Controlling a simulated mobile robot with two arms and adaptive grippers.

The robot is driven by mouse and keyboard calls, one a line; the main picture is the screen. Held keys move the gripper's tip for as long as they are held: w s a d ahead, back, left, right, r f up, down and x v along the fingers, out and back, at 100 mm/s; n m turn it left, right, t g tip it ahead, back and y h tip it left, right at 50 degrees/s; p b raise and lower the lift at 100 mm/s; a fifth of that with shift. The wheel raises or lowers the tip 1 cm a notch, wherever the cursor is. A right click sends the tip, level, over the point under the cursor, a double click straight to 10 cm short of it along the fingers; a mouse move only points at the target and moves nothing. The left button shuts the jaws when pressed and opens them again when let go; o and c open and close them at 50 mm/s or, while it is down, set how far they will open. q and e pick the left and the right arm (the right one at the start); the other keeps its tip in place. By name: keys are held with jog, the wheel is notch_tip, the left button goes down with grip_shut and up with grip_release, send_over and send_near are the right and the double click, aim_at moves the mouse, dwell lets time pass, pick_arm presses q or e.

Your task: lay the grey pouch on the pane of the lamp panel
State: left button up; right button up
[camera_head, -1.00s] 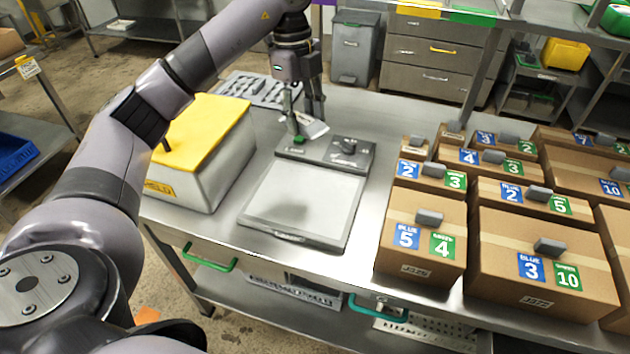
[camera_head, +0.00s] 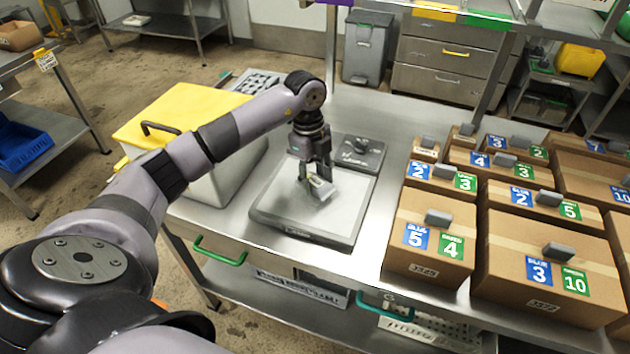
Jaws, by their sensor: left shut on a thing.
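The lamp panel (camera_head: 285,216) lies on the steel table, with a pale square pane and a dark control strip with a knob at its back. My left gripper (camera_head: 317,184) is over the back right part of the pane, pointing down. It is shut on the small grey pouch (camera_head: 321,188), which hangs tilted between the fingers. I cannot tell whether the pouch touches the pane. The rest of the pane is bare. My right gripper is not in view.
A grey bin with a yellow lid (camera_head: 185,110) stands left of the panel, behind my left arm. Several cardboard boxes (camera_head: 430,225) with blue and green number labels and grey blocks on top fill the right side.

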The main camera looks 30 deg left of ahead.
aim_at(311, 178)
pick_arm(q)
jog(key=shift+f, duration=0.95)
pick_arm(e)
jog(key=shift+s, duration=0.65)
pick_arm(q)
jog(key=o, duration=1.1)
jog(key=shift+o, duration=0.2)
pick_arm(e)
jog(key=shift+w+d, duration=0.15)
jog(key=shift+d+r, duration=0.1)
pick_arm(q)
jog(key=shift+r, duration=0.25)
jog(key=r, duration=0.3)
jog(key=a+r+b, duration=0.1)
jog(key=r, duration=0.3)
jog(key=r+b, duration=0.1)
jog(key=r, duration=0.2)
jog(key=shift+w+a+r, duration=0.1)
jog(key=shift+a+r, duration=0.05)
jog(key=shift+r, duration=0.1)
jog(key=shift+a+r, duration=0.1)
jog(key=shift+r, duration=0.45)
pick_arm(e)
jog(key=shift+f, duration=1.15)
